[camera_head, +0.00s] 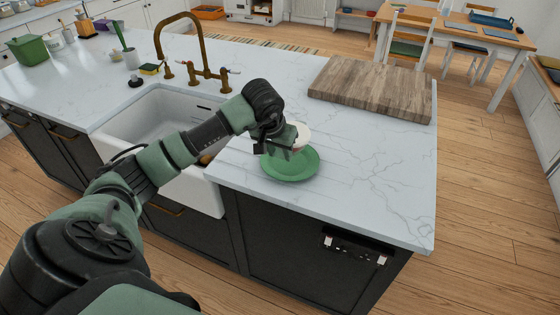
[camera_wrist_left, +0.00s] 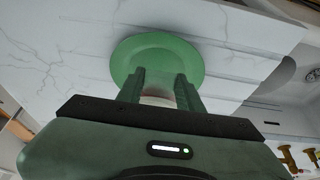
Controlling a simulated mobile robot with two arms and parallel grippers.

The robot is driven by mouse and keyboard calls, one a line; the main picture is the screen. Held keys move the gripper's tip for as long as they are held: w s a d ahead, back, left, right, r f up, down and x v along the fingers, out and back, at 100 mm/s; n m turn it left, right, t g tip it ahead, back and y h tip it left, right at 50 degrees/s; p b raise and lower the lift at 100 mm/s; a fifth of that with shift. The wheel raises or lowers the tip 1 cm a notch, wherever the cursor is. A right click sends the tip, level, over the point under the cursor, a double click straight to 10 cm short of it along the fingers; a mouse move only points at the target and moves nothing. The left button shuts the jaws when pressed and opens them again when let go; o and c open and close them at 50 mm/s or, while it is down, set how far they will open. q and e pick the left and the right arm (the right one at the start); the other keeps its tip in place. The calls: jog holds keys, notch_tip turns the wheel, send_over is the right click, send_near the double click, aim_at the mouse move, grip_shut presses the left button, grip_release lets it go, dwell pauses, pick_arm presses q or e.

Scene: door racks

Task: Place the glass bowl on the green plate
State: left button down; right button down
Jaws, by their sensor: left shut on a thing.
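The green plate (camera_head: 290,167) lies flat on the white marble counter, right of the sink. It also shows in the left wrist view (camera_wrist_left: 155,48), beyond my fingertips. My left gripper (camera_head: 284,143) is shut on the pale glass bowl (camera_head: 302,137) at the plate's far side. The gripper hides much of the bowl. In the left wrist view, a small part of the bowl (camera_wrist_left: 158,100) shows between the two fingers. Whether the bowl touches the plate is not clear. My right gripper is not in view.
A wooden board (camera_head: 370,88) lies at the back right of the counter. The sink (camera_head: 155,125) and brass faucet (camera_head: 190,65) are to the left. A sponge (camera_head: 150,69) and a green container (camera_head: 30,49) stand farther back. The counter right of the plate is clear.

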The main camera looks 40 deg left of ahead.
pick_arm(q)
jog(key=shift+w+f, duration=0.1)
jog(key=shift+f, duration=0.5)
notch_tip(320, 180, down, 4)
jog(key=shift+r+p, duration=0.15)
jog(key=shift+p, duration=0.5)
jog(key=shift+f, duration=0.2)
jog(key=c, duration=0.9)
grip_release()
